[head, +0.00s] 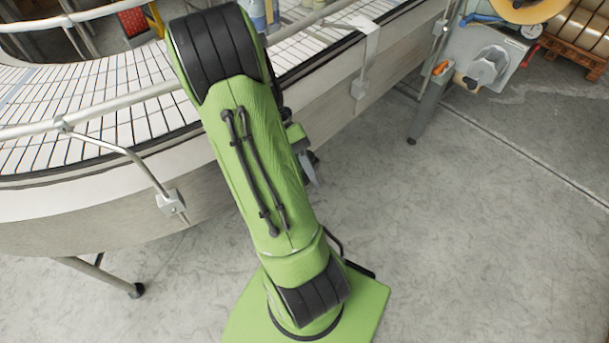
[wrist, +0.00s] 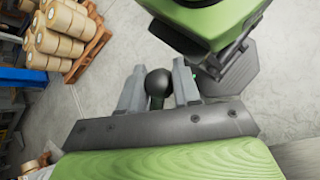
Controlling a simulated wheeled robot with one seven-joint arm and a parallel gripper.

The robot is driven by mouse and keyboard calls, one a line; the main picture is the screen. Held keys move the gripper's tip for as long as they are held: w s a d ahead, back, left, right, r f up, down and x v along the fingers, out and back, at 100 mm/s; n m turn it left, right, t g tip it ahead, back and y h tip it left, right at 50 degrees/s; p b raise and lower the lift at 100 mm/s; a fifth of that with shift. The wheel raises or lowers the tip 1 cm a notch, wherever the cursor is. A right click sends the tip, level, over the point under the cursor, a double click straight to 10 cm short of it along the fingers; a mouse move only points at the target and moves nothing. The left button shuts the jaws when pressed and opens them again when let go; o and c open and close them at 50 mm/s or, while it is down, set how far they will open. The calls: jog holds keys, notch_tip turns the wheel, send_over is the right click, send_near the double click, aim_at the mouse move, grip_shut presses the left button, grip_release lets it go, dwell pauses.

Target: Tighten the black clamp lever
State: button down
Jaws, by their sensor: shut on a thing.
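The black clamp lever shows in the wrist view as a round black knob (wrist: 158,84). My gripper (wrist: 159,68) has one grey finger on each side of this knob and is shut on it. The rest of the lever and its pivot are hidden, so its angle cannot be told. In the head view my green arm covers the knob and most of the gripper. A small grey part shows at the arm's right edge, beside the conveyor's side.
A curved white conveyor (head: 95,110) with a metal guide rail (head: 115,103) runs behind my arm. A grey machine (head: 495,60) with a tape roll (head: 530,8) stands at the upper right. A pallet of rolls (wrist: 65,35) shows in the wrist view. The floor at right is clear.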

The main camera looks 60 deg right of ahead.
jog(key=shift+r, duration=0.2)
jog(key=c, duration=0.8)
grip_release()
jog(key=shift+f, duration=0.1)
notch_tip(320, 180, up, 10)
jog(key=p, duration=0.5)
